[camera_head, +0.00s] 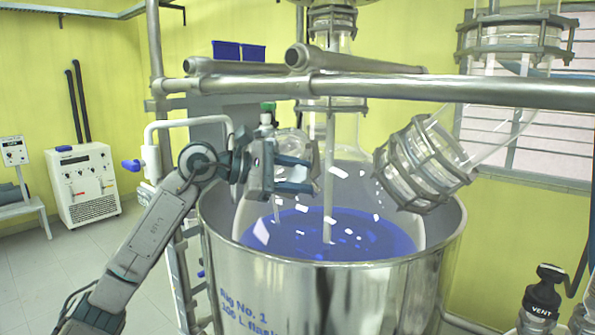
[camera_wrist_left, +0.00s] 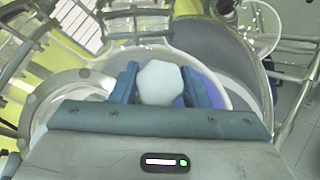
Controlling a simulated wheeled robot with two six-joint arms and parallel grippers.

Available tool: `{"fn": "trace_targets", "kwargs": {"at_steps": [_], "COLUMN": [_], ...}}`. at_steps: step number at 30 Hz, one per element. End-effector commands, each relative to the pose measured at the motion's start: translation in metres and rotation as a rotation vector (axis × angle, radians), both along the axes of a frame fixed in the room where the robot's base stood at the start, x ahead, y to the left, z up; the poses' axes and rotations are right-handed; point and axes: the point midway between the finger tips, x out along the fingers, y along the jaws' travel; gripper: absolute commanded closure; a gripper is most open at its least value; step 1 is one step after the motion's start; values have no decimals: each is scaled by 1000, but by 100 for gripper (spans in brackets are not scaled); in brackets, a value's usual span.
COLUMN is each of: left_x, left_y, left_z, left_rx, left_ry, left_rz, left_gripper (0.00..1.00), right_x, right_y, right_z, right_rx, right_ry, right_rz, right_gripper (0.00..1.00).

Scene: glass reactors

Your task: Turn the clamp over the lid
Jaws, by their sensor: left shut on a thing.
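My left gripper (camera_head: 300,173) is over the near left part of the steel reactor vessel's (camera_head: 330,290) open-looking top. In the left wrist view its two blue finger pads (camera_wrist_left: 160,88) are shut on a white rounded knob (camera_wrist_left: 160,80), which I take to be part of the clamp. The rest of the clamp is hidden behind the fingers and palm. A pale round glass piece (camera_head: 291,141), possibly the lid, shows just behind the gripper. I cannot tell how the clamp is turned relative to it. My right gripper is in neither view.
A thick steel rail (camera_head: 450,91) crosses above the vessel. A tilted glass flange joint (camera_head: 424,165) stands right of the gripper. A stirrer shaft (camera_head: 329,180) goes down into blue liquid (camera_head: 365,236). A white control unit (camera_head: 84,184) stands far left.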

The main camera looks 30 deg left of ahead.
Motion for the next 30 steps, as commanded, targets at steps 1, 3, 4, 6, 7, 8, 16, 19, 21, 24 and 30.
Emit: {"fn": "trace_targets", "kwargs": {"at_steps": [1, 3, 4, 6, 7, 8, 16, 19, 21, 24, 30], "left_x": [1, 0, 1, 0, 0, 1, 0, 0, 0, 0, 0], "left_y": [0, 0, 0, 0, 0, 0, -1, -1, -1, -1, 0], "left_z": [4, 5, 5, 5, 5, 5, 4, 4, 3, 2, 1], "left_rx": [30, 80, 102, 154, 175, 197, 386, 447, 485, 532, 598], "left_ry": [-1, -5, -8, -12, -13, -16, -32, -37, -40, -43, -48], "left_rz": [-28, -72, -90, -133, -152, -170, -328, -379, -410, -448, -502], "left_gripper": [81, 81, 81, 81, 81, 81, 81, 81, 81, 81, 81], "right_x": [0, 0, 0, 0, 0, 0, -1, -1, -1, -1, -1], "right_y": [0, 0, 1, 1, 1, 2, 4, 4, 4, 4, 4], "right_z": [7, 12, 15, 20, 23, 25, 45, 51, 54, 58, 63], "right_rx": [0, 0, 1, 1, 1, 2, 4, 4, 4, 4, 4], "right_ry": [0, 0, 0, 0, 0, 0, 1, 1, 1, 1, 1], "right_rz": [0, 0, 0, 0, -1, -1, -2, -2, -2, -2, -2], "right_gripper": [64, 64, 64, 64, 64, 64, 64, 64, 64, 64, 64]}}
